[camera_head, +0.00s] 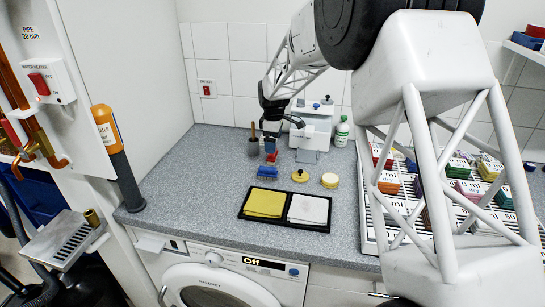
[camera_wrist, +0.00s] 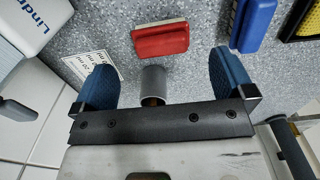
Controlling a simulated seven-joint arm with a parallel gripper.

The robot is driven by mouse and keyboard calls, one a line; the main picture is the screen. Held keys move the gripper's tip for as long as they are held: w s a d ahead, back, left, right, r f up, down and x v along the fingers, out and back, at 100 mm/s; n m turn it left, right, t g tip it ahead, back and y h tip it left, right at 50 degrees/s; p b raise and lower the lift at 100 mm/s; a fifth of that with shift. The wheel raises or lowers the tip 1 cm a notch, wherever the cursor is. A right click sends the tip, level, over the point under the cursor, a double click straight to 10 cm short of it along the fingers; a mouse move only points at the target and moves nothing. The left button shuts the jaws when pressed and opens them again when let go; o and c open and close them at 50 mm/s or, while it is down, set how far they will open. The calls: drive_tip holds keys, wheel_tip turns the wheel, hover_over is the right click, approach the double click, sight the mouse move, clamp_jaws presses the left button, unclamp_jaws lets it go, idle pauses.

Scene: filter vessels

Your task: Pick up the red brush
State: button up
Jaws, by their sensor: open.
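The red brush (camera_wrist: 160,38) lies on the grey speckled worktop in the wrist view, just beyond my open fingertips and roughly centred between them. In the head view only a small part of the red brush (camera_head: 272,157) shows below my gripper (camera_head: 270,145). My gripper, with its two blue fingers, also shows in the wrist view (camera_wrist: 162,80); its jaws are apart and hold nothing. A grey cylinder (camera_wrist: 153,78) shows between the fingers, nearer to the gripper's body than the brush.
A blue brush (camera_head: 267,171) lies close by; it also shows in the wrist view (camera_wrist: 252,22). A dark pot (camera_head: 253,150) stands left of my gripper, and a white machine (camera_head: 313,130) behind. A black tray (camera_head: 284,222) holds yellow and white cloths.

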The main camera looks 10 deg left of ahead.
drive_tip(key=shift+a+f, duration=0.2)
drive_tip(key=shift+f, duration=2.4)
drive_tip(key=shift+c, duration=0.2)
drive_tip(key=c, duration=1)
drive_tip(key=shift+r, duration=0.1)
drive_tip(key=shift+r, duration=4.95)
